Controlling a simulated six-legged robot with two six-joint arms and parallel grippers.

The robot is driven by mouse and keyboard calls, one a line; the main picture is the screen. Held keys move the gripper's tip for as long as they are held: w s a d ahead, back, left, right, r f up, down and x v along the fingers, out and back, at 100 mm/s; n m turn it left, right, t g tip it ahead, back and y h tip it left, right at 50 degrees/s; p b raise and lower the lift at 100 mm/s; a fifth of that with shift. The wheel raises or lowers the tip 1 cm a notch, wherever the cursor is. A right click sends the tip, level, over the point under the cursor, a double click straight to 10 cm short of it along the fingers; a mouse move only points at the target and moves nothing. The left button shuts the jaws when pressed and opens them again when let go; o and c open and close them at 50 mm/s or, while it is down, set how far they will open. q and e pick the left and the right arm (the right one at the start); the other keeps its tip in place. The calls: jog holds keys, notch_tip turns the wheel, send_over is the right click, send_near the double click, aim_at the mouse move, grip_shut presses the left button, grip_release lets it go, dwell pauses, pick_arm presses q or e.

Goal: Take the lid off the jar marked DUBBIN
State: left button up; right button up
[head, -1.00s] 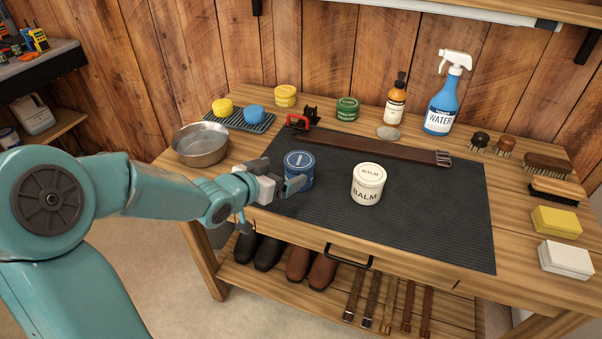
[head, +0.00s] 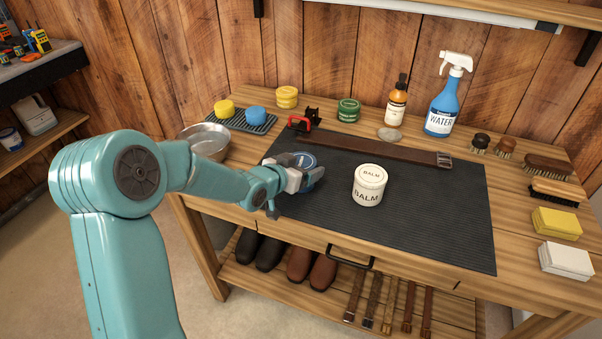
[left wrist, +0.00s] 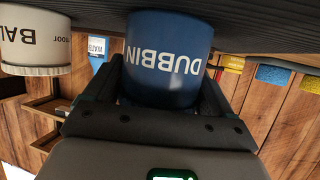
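The blue jar marked DUBBIN (left wrist: 168,60) stands on the dark mat. It fills the middle of the left wrist view, upside down there, with its label facing my gripper. In the head view its blue lid (head: 304,160) shows on top, and my gripper hides most of its body. My left gripper (head: 306,178) is at the jar, with one finger on each side of it in the left wrist view (left wrist: 165,92). I cannot tell whether the fingers press on it. My right gripper is not in view.
A white BALM jar (head: 369,186) stands right of the blue jar on the mat (head: 430,220). A metal bowl (head: 207,140) is behind my arm. A leather strap (head: 370,149) lies along the mat's back. The mat's right part is clear.

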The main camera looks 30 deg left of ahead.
pick_arm(q)
jog(key=c, duration=0.4)
jog(key=shift+r, duration=0.1)
jog(key=shift+r, duration=0.15)
notch_tip(320, 180, up, 10)
jog(key=shift+p, duration=1.15)
notch_tip(320, 180, up, 10)
jog(key=p, duration=0.6)
jog(key=shift+f, duration=0.2)
